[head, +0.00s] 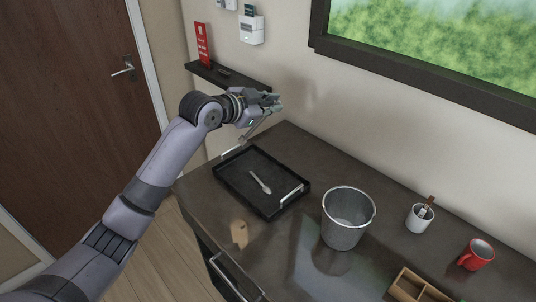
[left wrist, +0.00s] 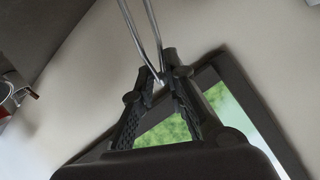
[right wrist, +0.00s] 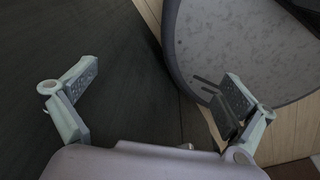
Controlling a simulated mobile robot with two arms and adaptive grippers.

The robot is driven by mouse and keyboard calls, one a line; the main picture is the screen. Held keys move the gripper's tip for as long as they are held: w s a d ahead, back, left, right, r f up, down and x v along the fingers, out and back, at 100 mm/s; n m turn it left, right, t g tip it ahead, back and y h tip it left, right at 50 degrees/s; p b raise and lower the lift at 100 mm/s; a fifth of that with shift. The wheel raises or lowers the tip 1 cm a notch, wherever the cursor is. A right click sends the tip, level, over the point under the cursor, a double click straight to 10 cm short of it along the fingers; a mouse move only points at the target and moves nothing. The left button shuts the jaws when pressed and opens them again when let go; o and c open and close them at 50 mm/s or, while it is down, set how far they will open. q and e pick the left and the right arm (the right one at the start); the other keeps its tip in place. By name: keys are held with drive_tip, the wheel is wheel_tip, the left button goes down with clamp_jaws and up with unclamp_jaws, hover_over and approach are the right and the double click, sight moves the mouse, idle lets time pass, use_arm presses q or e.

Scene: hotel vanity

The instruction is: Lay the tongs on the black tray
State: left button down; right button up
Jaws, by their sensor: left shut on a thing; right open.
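My left gripper (head: 274,103) is raised above the back left of the counter, beyond the black tray (head: 236,195). It is shut on the metal tongs (head: 257,130), whose arms slant down from it toward the tray's back handle. In the left wrist view the fingers (left wrist: 158,82) close on the tongs (left wrist: 140,25), with their two thin arms reaching up out of the picture. The tongs look clear of the tray floor; whether they touch the handle I cannot tell. My right gripper (right wrist: 155,95) is open and empty.
A small pale spoon-like item (head: 260,183) lies on the tray. A metal bucket (head: 348,235) stands right of it, then a white cup (head: 419,219), a red mug (head: 476,255) and a wooden box (head: 412,287). A wall shelf (head: 225,76) is behind the left arm.

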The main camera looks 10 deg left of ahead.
use_arm(q)
wheel_tip(320, 180, down, 14)
drive_tip(key=p, duration=0.2)
drive_tip(key=shift+f, duration=0.25)
use_arm(e)
wheel_tip(320, 180, up, 3)
drive_tip(key=shift+s+a+f, duration=0.1)
drive_tip(key=shift+a+f, duration=0.05)
